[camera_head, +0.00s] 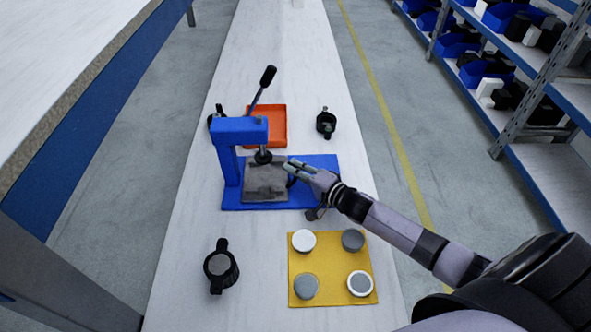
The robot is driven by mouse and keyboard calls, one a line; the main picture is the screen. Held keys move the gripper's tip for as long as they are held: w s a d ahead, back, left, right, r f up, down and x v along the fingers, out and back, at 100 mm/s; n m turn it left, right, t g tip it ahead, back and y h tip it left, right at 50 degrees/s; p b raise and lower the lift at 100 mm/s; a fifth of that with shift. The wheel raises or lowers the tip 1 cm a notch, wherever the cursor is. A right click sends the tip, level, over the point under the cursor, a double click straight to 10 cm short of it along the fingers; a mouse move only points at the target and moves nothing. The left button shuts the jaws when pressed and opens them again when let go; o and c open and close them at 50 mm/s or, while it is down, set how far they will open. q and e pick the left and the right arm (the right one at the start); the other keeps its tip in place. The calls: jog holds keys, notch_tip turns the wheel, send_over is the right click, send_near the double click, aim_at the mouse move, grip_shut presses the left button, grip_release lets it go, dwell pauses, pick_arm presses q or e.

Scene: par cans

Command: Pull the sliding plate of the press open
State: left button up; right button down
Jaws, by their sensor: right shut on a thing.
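A blue press (229,165) with a raised black lever (260,92) stands on the white table. Its grey sliding plate (263,184) lies on the blue base, with the black press head above its back part. My right gripper (291,170) reaches in from the right and is shut at the plate's right side, where a dark curved handle (291,183) partly shows. The fingers hide part of the contact. My left gripper is not in view.
A yellow mat (332,271) with several round white and grey pieces lies in front of the press. A black holder (221,266) stands front left, another dark one (326,123) back right. An orange tray (280,126) sits behind the press. Shelves stand far right.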

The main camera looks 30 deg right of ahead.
dwell(0.4)
jog(key=s+d, duration=0.1)
jog(key=d, duration=0.2)
jog(key=s+d+p, duration=0.1)
jog(key=s+d, duration=0.1)
jog(key=d, duration=0.1)
jog(key=s+d+p, duration=0.1)
jog(key=d, duration=0.2)
jog(key=shift+s+d+f, duration=0.1)
jog(key=shift+s+d, duration=0.15)
jog(key=shift+s, duration=0.05)
jog(key=shift+s+d, duration=0.2)
jog(key=shift+d, duration=0.2)
jog(key=c, duration=2)
grip_release()
jog(key=shift+o, duration=0.2)
jog(key=shift+s, duration=0.1)
